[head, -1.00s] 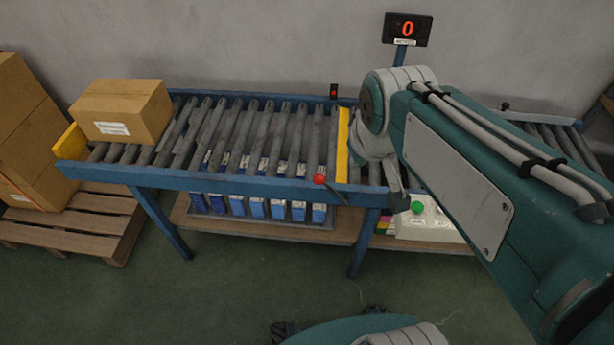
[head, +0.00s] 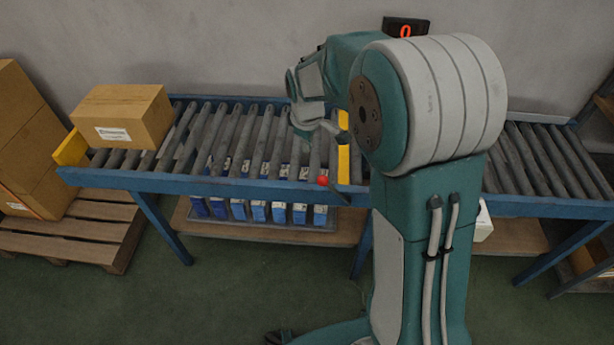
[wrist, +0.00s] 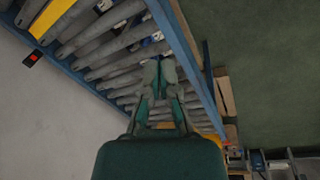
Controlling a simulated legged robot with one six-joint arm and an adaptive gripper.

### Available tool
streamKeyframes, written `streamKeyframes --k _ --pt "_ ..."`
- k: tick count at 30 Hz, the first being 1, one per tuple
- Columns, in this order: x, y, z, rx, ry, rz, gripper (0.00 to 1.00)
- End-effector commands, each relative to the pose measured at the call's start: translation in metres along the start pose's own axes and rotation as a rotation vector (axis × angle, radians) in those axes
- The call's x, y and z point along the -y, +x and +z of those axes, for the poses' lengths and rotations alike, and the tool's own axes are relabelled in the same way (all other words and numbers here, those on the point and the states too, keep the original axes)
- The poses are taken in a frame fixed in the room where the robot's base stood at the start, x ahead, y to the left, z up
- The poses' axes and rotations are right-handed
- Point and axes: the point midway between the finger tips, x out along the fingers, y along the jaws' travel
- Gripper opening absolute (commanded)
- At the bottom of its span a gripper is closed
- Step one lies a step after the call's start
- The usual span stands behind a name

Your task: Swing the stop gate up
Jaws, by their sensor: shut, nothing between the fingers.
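The stop gate is a yellow bar (head: 343,160) across the conveyor rollers; my gripper and arm hide part of it in the head view. It also shows at the top left of the wrist view (wrist: 52,17). A lever with a red knob (head: 323,181) sits at the front rail, just left of the gate's front end. My gripper (head: 336,131) is over the rollers by the gate, behind the red knob, its fingers pointing right. In the wrist view its fingertips (wrist: 159,68) are together and empty, above the rollers.
A cardboard box (head: 122,115) rests on the conveyor's left end, by a yellow end stop (head: 71,147). Blue cartons (head: 258,211) stand on the shelf below. A counter display (head: 405,27) is at the back. The rollers between box and gripper are clear.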

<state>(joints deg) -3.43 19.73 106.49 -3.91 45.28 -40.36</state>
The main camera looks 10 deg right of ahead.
Motion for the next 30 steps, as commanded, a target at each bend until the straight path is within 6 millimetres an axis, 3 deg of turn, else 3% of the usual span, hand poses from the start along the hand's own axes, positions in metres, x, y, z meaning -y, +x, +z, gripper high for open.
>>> streamKeyframes --k 3,9,23,30 --pt "-0.006 0.032 -0.011 0.024 -0.066 -0.020 0.00" --pt "-0.010 0.062 -0.021 0.042 -0.138 -0.037 0.00" --pt "-0.011 0.069 -0.022 0.046 -0.151 -0.040 0.00" --pt "-0.009 0.101 -0.020 0.049 -0.151 -0.043 0.00"
